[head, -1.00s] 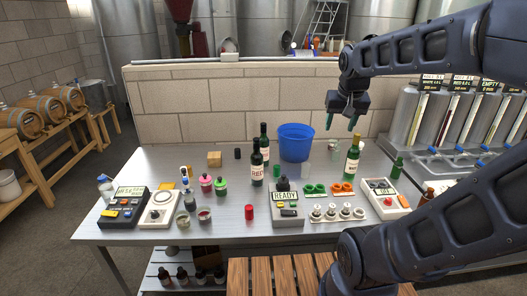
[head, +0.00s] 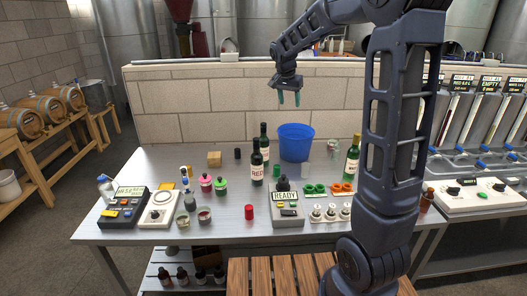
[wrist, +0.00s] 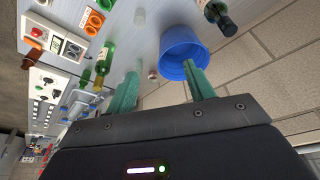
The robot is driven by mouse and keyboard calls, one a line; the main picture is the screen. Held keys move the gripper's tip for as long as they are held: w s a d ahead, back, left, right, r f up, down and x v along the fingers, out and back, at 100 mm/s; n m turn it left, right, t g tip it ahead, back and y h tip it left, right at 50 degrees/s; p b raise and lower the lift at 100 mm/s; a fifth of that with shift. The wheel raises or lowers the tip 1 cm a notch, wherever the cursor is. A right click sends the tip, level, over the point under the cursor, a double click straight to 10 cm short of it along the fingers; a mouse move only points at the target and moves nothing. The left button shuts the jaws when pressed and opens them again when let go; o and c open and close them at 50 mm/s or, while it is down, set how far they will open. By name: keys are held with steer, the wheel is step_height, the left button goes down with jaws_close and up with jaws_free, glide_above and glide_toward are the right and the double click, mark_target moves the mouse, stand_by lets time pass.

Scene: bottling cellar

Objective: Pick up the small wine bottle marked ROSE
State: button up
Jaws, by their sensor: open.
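No label reading ROSE can be made out. A dark bottle (head: 257,168) with a label that reads RED stands upright mid-table. Another dark green bottle (head: 264,143) stands just behind it, its label too small to read. A green bottle (head: 352,160) with a pale label stands farther right, partly beside my arm; a green bottle (wrist: 105,62) also shows in the wrist view. My gripper (head: 289,100) is open and empty, fingers down, high above the table's back part near the low wall. Its two green fingers (wrist: 162,88) show apart in the wrist view.
A blue bucket (head: 296,142) stands on the table's back part, below my gripper. Control boxes, including one reading READY (head: 287,209), and small jars crowd the front. A wooden block (head: 214,159) sits left. My arm hides part of the table's right side.

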mark_target(264, 129)
steer(key=w+a+f+m+h, duration=0.1)
steer(key=w+a+f+m, duration=0.2)
steer(key=w+a+f, duration=1)
steer(key=shift+w+d+r+x, duration=0.15)
steer(key=shift+d+x, duration=0.15)
steer(key=shift+x, duration=1.2)
steer(key=shift+w+d+r+x, duration=0.15)
steer(key=shift+d+x, duration=0.15)
steer(key=shift+x, duration=1.2)
steer(key=shift+w+d+r+x, duration=0.15)
steer(key=shift+d+x, duration=0.15)
steer(key=shift+x, duration=1.2)
jaws_close()
